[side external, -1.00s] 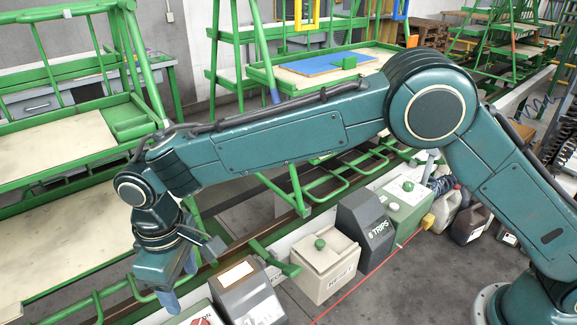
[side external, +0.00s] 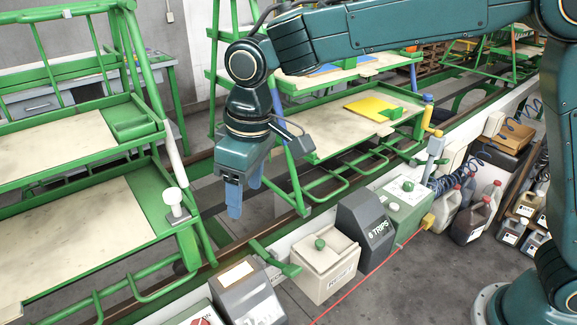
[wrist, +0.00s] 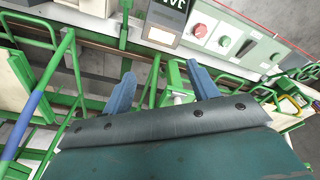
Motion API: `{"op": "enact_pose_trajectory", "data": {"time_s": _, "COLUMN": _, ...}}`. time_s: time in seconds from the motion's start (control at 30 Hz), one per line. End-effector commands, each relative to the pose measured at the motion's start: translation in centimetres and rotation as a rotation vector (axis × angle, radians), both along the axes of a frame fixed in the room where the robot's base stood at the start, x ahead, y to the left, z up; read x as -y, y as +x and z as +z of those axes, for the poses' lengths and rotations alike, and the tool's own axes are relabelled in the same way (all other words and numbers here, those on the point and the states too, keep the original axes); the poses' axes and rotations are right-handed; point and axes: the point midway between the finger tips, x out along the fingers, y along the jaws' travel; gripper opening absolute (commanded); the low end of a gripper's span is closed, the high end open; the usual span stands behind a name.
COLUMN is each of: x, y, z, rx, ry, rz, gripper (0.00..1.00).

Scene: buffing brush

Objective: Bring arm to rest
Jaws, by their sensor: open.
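My gripper (side external: 245,198) hangs fingers down in the side external view, with nothing between its blue fingers. It is in the air near the green rack frames, above and to the left of the row of control boxes. In the wrist view my gripper (wrist: 163,88) shows its two blue fingers spread wide apart and empty. Below them in that view lie green rails and the floor. No buffing brush can be made out with certainty in either view.
Green racks with pale shelves (side external: 70,225) stand at left, one bearing a white knob-like piece (side external: 175,205). A cream box (side external: 324,268), a dark TRIPS box (side external: 365,230) and a grey-green box (side external: 405,203) line the rail. Jugs (side external: 470,218) stand at right. A yellow board (side external: 370,106) lies on the middle rack.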

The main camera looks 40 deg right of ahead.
Motion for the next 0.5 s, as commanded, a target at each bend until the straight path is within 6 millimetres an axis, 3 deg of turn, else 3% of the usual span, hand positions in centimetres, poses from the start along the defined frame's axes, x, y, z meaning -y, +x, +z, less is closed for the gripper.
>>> {"op": "enact_pose_trajectory", "data": {"time_s": 0.2, "x": 5.8, "y": -1.8, "z": 3.6, "rx": 0.050, "ry": 0.029, "rz": -0.086, "gripper": 0.59}}
{"op": "enact_pose_trajectory", "data": {"time_s": 0.5, "x": 12.8, "y": -5.8, "z": 6.7, "rx": 0.115, "ry": 0.058, "rz": -0.198, "gripper": 0.59}}
